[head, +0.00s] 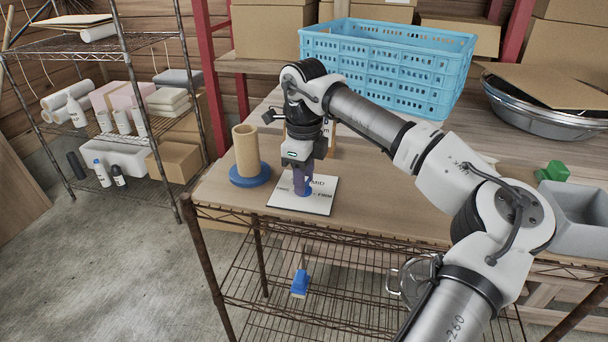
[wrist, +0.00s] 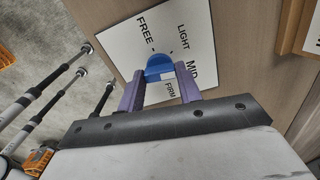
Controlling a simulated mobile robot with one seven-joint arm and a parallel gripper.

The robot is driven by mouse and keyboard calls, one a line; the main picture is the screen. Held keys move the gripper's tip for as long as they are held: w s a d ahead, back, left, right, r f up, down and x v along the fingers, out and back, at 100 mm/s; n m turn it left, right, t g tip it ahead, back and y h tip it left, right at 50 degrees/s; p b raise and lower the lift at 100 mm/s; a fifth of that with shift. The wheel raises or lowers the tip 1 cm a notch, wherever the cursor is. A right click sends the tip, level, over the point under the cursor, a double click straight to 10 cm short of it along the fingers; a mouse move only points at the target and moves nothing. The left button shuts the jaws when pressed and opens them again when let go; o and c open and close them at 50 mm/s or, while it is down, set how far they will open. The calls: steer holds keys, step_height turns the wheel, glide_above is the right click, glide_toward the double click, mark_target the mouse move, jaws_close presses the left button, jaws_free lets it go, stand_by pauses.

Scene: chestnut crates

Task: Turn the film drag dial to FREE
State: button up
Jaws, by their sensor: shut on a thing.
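The film drag dial is a blue knob (wrist: 158,66) on a white plate (wrist: 120,50), with FREE, LIGHT, MID and FIRM printed around it. In the head view the plate (head: 322,204) lies on the table near its front edge, and the dial (head: 306,193) is mostly hidden by my fingers. My gripper (head: 302,186) points down over the plate. In the wrist view my gripper (wrist: 161,82) has its purple fingers on either side of the knob, shut on it. I cannot clearly tell which word the dial's pointer faces.
A cardboard tube on a blue base (head: 247,152) stands just left of the plate. A blue crate (head: 390,60) stands behind my arm. A metal basin (head: 540,120) and grey bin (head: 575,220) are at the right.

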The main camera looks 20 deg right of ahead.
steer(key=n, duration=0.4)
steer(key=shift+r+n, duration=0.1)
steer(key=shift+n, duration=0.2)
steer(key=n+p, duration=0.1)
steer(key=n, duration=1.3)
steer(key=shift+n+p, duration=0.4)
steer(key=o, duration=1)
step_height(320, 180, up, 14)
steer(key=shift+f+b, duration=0.15)
steer(key=shift+b, duration=0.25)
steer(key=shift+a, duration=0.15)
